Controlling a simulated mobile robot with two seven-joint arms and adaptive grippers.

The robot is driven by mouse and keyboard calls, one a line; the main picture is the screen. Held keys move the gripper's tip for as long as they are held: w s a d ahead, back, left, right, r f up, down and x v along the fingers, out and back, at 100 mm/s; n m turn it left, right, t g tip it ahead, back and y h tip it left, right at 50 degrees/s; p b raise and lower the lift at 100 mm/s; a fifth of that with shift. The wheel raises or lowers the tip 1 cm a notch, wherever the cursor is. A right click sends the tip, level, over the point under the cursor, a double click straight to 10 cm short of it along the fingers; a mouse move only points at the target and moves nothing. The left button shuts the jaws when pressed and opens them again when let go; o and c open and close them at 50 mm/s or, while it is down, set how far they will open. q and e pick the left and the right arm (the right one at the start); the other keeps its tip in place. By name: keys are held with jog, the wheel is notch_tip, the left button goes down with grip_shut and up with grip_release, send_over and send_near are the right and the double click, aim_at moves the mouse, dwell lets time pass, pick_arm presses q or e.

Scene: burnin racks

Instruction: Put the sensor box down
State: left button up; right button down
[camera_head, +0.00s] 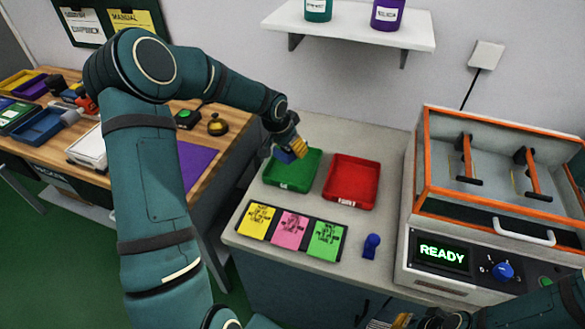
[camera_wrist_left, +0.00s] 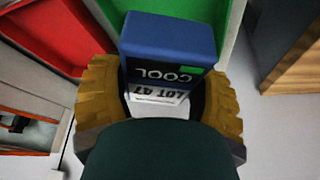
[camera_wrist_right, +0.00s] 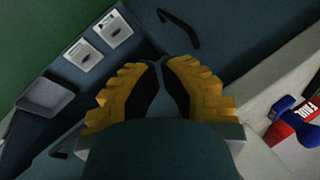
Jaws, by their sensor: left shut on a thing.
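The sensor box is a blue box (camera_wrist_left: 170,40) with a green patch and a white label; COOL and LOT 47 read upside down in the left wrist view. My left gripper (camera_head: 291,147) is shut on it, one yellow finger on each side. In the head view the box (camera_head: 284,156) is at the back left part of the green tray (camera_head: 293,184); I cannot tell whether it touches the tray floor. The red tray (camera_head: 350,183) to the right is empty. My right gripper (camera_wrist_right: 168,65) is shut and empty, low near the counter's front.
Yellow, pink and green cards (camera_head: 290,228) and a small blue object (camera_head: 371,246) lie in front of the trays. An orange-framed chamber (camera_head: 455,256) reading READY stands at right. A shelf (camera_head: 350,25) with jars hangs above. A wooden bench (camera_head: 205,135) stands at left.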

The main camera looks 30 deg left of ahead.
aim_at(281, 152)
pick_arm(q)
notch_tip(281, 152, down, 10)
jog(key=shift+r+b, duration=0.25)
jog(key=shift+b, duration=0.75)
jog(key=shift+f, duration=0.15)
jog(key=o, duration=1.3)
jog(key=shift+o, duration=0.2)
jog(key=shift+r, duration=0.25)
jog(key=p+v, duration=0.2)
jog(key=v, duration=1)
jog(key=shift+p, duration=0.4)
